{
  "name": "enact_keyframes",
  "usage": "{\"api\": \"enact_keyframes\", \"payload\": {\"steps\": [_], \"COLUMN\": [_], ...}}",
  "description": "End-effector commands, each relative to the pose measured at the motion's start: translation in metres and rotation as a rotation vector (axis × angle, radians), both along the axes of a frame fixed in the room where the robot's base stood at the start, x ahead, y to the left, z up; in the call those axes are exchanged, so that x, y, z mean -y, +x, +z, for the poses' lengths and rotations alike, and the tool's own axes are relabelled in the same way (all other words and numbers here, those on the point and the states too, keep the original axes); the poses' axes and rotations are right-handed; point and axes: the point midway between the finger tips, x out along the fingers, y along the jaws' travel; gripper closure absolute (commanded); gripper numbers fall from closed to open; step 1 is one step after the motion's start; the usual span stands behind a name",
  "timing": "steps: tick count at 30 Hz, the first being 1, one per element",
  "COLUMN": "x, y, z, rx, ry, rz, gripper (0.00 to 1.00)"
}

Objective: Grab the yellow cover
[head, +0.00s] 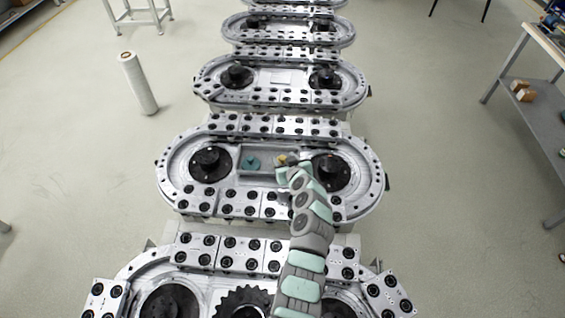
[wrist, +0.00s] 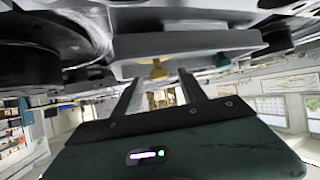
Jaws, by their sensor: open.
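The small yellow cover (head: 281,159) sits in the shallow grey tray (head: 268,170) in the middle of the nearer complete ring track. My gripper (head: 288,164) is at the tray's right part, close beside the cover, and partly hides it. In the wrist view, which looks upside down, the yellow cover (wrist: 159,70) shows between and just beyond the two fingertips of my open gripper (wrist: 158,84). No contact shows. The jaws are empty.
A teal cover (head: 252,163) lies in the same tray, left of the yellow one; it also shows in the wrist view (wrist: 222,60). Raised black hubs (head: 210,163) flank the tray. More ring tracks (head: 281,76) stand behind. A white roll (head: 138,84) stands on the floor.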

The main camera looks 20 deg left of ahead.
Motion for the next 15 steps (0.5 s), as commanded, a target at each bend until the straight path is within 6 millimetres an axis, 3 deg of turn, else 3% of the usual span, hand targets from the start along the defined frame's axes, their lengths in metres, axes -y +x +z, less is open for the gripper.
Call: {"api": "enact_keyframes", "payload": {"steps": [7,15], "x": [-0.0005,-0.0004], "y": [0.0002,0.0002], "z": [-0.0012,-0.0011], "rx": [-0.001,-0.001], "ry": [0.000,0.001], "rz": [0.000,0.000], "gripper": [0.51,0.72]}}
